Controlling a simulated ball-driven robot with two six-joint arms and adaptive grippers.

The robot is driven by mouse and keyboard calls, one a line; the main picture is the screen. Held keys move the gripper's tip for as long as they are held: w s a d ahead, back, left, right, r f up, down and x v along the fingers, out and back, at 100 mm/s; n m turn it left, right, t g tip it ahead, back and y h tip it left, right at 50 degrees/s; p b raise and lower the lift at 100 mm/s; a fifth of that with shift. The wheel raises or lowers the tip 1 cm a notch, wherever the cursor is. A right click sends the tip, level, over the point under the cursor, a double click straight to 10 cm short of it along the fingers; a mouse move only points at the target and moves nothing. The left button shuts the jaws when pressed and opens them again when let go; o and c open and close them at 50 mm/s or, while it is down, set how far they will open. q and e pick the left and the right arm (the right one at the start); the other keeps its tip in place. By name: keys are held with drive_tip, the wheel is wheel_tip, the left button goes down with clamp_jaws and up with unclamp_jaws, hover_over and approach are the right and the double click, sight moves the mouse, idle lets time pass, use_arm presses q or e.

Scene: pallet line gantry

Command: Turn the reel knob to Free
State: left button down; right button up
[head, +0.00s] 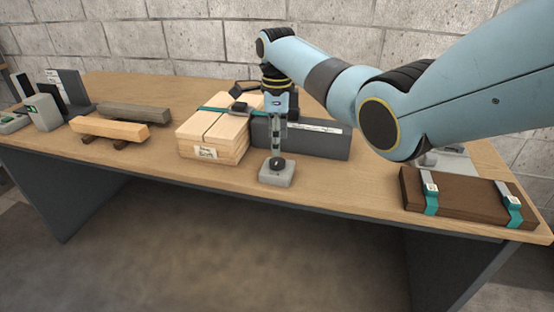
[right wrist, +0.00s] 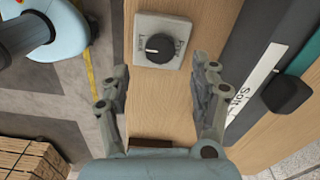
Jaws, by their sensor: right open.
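The reel knob (head: 277,162) is a round black dial on a small light grey box (head: 276,178) near the table's front edge. In the right wrist view the knob (right wrist: 159,47) sits on the box's pale plate (right wrist: 142,22), between a "Lock" label at left and a "Free" label at right. Its white pointer line points left, toward Lock. My right gripper (head: 278,142) points down just above the knob. In the right wrist view its open, empty fingers (right wrist: 158,85) stand apart, with the knob beyond their tips. My left gripper is in neither view.
A wooden stack with a teal strap (head: 212,137) and a long dark grey block (head: 318,140) stand behind the knob box. Timber pieces (head: 110,130) lie at left. A brown board with teal clamps (head: 466,200) lies at right. The front table strip beside the box is clear.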

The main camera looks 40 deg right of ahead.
sight(277, 161)
wheel_tip(277, 161, down, 6)
drive_tip(key=shift+b, duration=0.6)
drive_tip(key=c, duration=1.2)
